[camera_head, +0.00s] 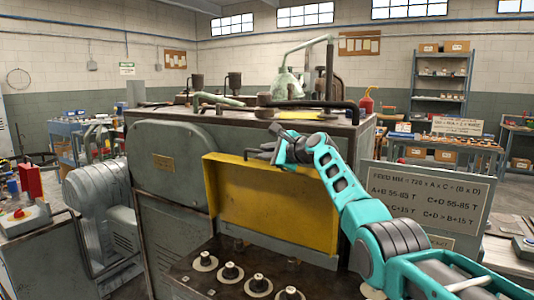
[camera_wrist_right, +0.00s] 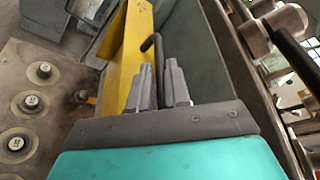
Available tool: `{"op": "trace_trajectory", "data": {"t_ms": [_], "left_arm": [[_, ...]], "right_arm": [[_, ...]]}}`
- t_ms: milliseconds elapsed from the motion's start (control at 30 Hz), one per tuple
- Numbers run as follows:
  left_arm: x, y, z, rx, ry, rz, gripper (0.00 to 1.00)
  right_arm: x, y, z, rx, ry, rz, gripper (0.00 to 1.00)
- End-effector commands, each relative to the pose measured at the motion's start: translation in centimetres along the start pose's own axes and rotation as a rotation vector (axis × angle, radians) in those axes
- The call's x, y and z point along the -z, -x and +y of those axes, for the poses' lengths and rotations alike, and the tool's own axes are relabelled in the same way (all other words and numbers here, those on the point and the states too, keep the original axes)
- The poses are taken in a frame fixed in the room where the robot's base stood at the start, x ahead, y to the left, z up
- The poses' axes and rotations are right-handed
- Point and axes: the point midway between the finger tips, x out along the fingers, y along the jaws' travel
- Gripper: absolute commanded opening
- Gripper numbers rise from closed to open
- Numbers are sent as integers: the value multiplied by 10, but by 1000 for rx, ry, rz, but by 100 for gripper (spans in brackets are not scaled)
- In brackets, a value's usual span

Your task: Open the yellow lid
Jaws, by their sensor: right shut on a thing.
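The yellow lid (camera_head: 275,200) is a wide panel on the front of the large grey-green machine, standing roughly upright above the dark ledge. It also shows as a yellow strip in the right wrist view (camera_wrist_right: 133,45). My right gripper (camera_head: 262,151) is at the lid's top edge. In the right wrist view my right gripper (camera_wrist_right: 163,85) is shut on the dark bent handle (camera_wrist_right: 158,48), which rises between its fingers beside the lid. The fingers hide the handle's lower part. My left gripper is in neither view.
A row of round knobs (camera_head: 258,285) lies on the ledge below the lid. A sign board (camera_head: 425,205) stands right of my right arm. Pipes and a dark bar (camera_head: 312,104) sit on the machine top.

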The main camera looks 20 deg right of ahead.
Motion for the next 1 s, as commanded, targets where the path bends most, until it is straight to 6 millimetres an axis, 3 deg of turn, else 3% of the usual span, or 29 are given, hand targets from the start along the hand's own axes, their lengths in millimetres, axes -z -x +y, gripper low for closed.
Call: {"op": "trace_trajectory", "data": {"t_ms": [167, 200, 400, 767, 1000], "left_arm": [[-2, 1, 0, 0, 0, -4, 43], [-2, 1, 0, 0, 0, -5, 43], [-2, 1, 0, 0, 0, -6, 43], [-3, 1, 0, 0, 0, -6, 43], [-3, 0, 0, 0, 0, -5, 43]], "right_arm": [[1, 0, 1, -2, -1, 1, 0], [1, 0, 1, -2, -1, 1, 19], [1, 0, 1, -2, 0, 1, 38], [1, 2, 1, -2, 1, 0, 38], [1, 17, 1, 1, 3, -1, 38]]}}
